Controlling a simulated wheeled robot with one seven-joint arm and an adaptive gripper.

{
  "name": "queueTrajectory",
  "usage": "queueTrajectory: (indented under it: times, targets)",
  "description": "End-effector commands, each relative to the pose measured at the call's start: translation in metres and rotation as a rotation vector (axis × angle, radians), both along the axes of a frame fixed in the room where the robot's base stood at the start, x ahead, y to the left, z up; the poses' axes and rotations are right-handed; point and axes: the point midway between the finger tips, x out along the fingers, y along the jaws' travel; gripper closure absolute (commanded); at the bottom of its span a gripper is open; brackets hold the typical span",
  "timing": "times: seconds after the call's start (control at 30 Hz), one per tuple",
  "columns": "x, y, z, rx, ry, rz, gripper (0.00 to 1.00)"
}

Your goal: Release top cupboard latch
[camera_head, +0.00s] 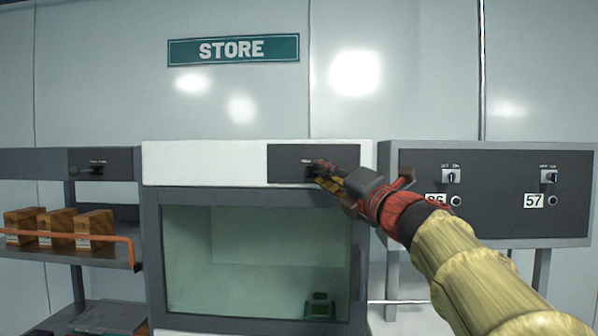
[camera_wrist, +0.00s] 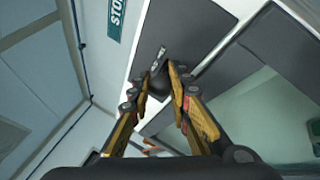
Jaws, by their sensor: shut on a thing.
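The top cupboard latch is a small dark knob on a dark grey panel (camera_head: 290,164) at the right end of the cupboard's white top band. My gripper (camera_head: 318,170) is at this panel, reaching in from the lower right. In the wrist view my gripper (camera_wrist: 163,82) has its fingers closed on the dark latch knob (camera_wrist: 158,90), against the dark panel (camera_wrist: 178,32). The fingers hide much of the knob in the head view, so its exact angle is unclear. Below is the cupboard's glass door (camera_head: 255,262) in a grey frame, which looks shut.
A green device (camera_head: 320,306) stands behind the glass. At right is a switch box (camera_head: 500,205). A STORE sign (camera_head: 234,49) hangs above.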

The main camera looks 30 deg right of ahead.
Motion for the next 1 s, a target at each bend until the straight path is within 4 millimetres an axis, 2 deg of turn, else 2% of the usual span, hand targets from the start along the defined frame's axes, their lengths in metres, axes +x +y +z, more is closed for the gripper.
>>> queueTrajectory:
  times: [0.33, 0.37, 0.5, 0.7, 1.0]
  targets:
    - [0.0005, -0.0002, -0.001, 0.001, 0.001, 0.002, 1.0]
    - [0.0006, -0.0002, -0.001, 0.001, 0.001, 0.002, 0.8]
    - [0.0005, -0.0002, -0.0009, 0.001, 0.001, 0.002, 0.72]
    - [0.0003, 0.0, -0.0003, 0.0, 0.001, 0.002, 0.62]
    - [-0.0019, 0.0001, -0.0002, 0.0, 0.0, 0.001, 0.62]
